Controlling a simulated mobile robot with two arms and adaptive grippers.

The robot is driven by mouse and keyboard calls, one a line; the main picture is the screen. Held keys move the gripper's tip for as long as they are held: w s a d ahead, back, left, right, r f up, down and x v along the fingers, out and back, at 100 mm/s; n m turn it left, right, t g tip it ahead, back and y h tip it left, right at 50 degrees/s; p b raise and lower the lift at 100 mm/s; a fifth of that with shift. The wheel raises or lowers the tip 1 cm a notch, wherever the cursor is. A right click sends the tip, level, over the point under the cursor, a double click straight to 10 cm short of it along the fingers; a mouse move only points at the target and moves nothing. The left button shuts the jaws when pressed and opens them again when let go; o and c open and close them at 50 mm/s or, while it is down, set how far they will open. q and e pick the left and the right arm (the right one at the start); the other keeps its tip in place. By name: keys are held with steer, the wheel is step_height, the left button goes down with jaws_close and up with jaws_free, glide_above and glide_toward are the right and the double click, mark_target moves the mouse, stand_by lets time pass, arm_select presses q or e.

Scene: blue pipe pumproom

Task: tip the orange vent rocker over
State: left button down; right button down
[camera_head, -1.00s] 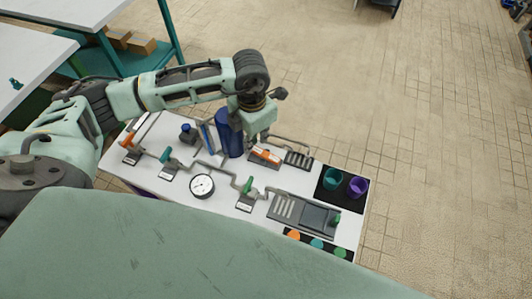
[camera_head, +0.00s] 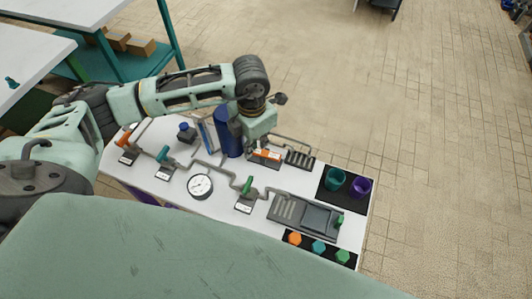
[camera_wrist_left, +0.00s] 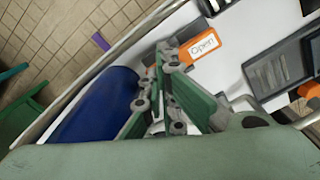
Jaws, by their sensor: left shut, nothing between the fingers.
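The orange vent rocker (camera_head: 268,155) sits in a dark housing at the back middle of the white board. In the wrist view it is an orange rocker (camera_wrist_left: 200,47) with a white label reading "Open". My left gripper (camera_head: 256,143) points down just left of the rocker and hides part of it. In the wrist view the left gripper (camera_wrist_left: 168,60) is shut and empty, its tips at the rocker's near end. I cannot tell whether they touch it. My right gripper is not in view.
A tall blue cylinder (camera_head: 228,132) stands close left of the gripper. A dark ribbed part (camera_head: 299,159) lies right of the rocker. Grey pipes, a gauge (camera_head: 200,186) and a green-handled valve (camera_head: 247,186) are nearer me. Teal (camera_head: 334,180) and purple (camera_head: 360,187) cups stand at right.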

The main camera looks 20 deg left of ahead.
mark_target(255, 151)
arm_select(q)
steer(key=shift+s+f, duration=0.1)
steer(key=shift+f, duration=0.05)
stand_by(0.6)
steer(key=shift+r+p, duration=0.35)
steer(key=shift+r, duration=0.55)
step_height(255, 151, up, 7)
steer(key=p, duration=0.4)
steer(key=shift+f, duration=0.1)
